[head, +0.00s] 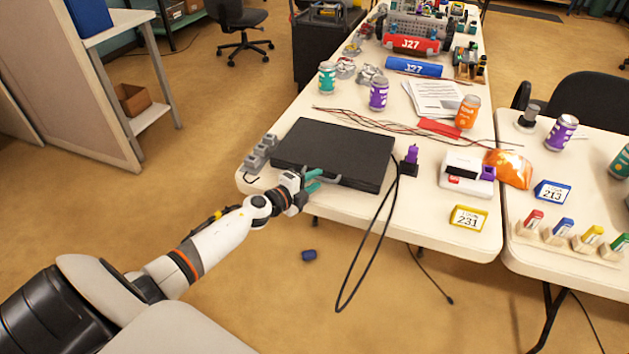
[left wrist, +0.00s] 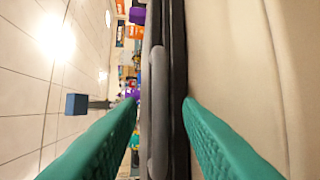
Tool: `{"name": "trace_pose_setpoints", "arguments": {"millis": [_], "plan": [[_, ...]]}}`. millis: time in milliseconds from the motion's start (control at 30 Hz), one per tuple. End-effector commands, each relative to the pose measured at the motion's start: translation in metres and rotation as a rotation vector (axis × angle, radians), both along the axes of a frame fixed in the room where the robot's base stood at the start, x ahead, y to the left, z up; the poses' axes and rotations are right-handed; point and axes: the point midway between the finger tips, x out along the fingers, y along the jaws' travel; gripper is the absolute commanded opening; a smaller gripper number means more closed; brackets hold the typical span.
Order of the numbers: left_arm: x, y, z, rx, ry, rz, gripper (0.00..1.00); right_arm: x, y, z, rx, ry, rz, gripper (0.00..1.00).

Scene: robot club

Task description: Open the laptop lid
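The laptop (head: 335,150) is a flat dark slab with its lid closed, lying on the near end of the white table. A grey lip (left wrist: 157,110) runs along its front edge. My left gripper (head: 318,180) is at the laptop's front edge, its teal fingers pointing toward it. In the left wrist view the fingers (left wrist: 162,110) are apart, with the dark edge and grey lip between them in the picture. I cannot tell whether either finger touches the laptop. My right gripper is not in view.
A grey block-like object (head: 260,154) sits left of the laptop. A purple plug-like item (head: 411,156) and a black cable (head: 371,246) are at its right. A white box (head: 466,174) stands farther right.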

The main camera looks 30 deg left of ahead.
Motion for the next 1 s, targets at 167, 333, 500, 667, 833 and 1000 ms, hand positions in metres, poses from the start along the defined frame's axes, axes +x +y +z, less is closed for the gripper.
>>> {"name": "trace_pose_setpoints", "arguments": {"millis": [167,333,500,667,833,1000], "plan": [[0.0070,-0.0014,-0.0012,0.000,0.000,0.000,0.32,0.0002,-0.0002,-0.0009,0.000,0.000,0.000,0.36],[0.0069,-0.0015,-0.0014,0.000,0.001,0.000,0.32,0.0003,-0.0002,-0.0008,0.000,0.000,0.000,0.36],[0.0067,-0.0014,-0.0014,0.000,0.000,0.000,0.13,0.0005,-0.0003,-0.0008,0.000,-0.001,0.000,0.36],[0.0066,-0.0013,-0.0014,0.000,0.000,0.000,0.00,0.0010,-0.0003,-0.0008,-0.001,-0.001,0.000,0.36],[0.0066,-0.0013,-0.0011,0.000,0.001,0.000,0.00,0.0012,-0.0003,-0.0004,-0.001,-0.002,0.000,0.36],[0.0070,-0.0012,0.0037,-0.003,0.010,0.000,0.00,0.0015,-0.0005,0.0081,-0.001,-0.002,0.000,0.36]]}}
